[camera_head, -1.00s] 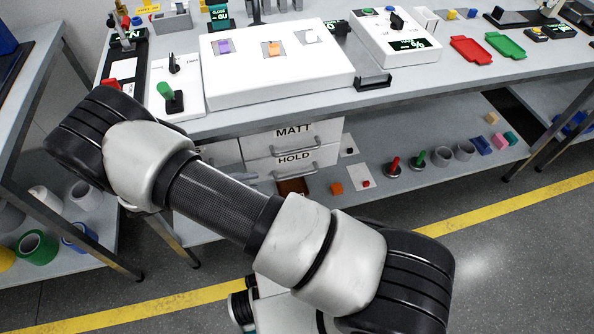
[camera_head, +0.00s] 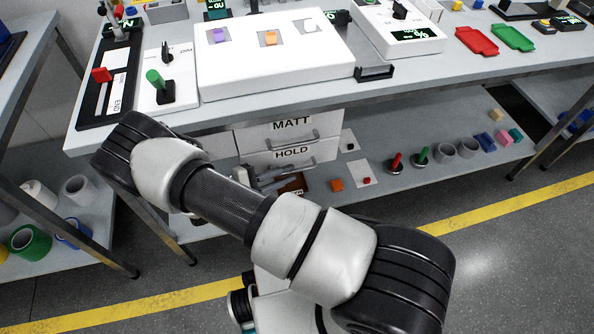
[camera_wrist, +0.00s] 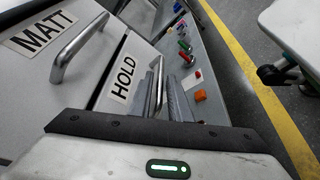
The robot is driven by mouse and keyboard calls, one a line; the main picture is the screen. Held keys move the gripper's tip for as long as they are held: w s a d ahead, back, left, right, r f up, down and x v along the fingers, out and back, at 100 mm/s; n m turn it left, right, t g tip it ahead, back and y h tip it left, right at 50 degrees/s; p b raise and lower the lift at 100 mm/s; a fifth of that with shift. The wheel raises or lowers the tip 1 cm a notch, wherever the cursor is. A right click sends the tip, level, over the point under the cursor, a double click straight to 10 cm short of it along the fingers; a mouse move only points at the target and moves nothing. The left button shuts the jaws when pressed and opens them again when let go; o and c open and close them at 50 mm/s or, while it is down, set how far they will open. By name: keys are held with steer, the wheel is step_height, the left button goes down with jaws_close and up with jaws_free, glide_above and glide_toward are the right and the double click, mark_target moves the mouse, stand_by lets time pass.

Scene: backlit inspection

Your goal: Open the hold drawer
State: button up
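The hold drawer (camera_head: 325,152) is the lower drawer under the bench, with a HOLD label, and looks shut in the head view. In the wrist view the HOLD label (camera_wrist: 123,78) is on its white front, beside its metal bar handle (camera_wrist: 158,84). My gripper (camera_wrist: 160,98) is at this handle. Its two grey fingers appear apart, one on each side of the bar, with the handle between them. I cannot tell whether they touch it. In the head view my gripper (camera_head: 268,179) is in front of the drawer, and my arm hides the drawer's lower left.
The matt drawer (camera_head: 325,126), with its own bar handle, is directly above. A brown item (camera_head: 296,184) and an orange block (camera_head: 337,185) lie on the low shelf near the gripper. The bench edge (camera_head: 300,117) overhangs the drawers. Floor in front is clear.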

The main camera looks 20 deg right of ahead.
mark_target(297, 170)
steer(key=shift+x, duration=2.15)
steer(key=shift+c, duration=0.4)
jaws_close()
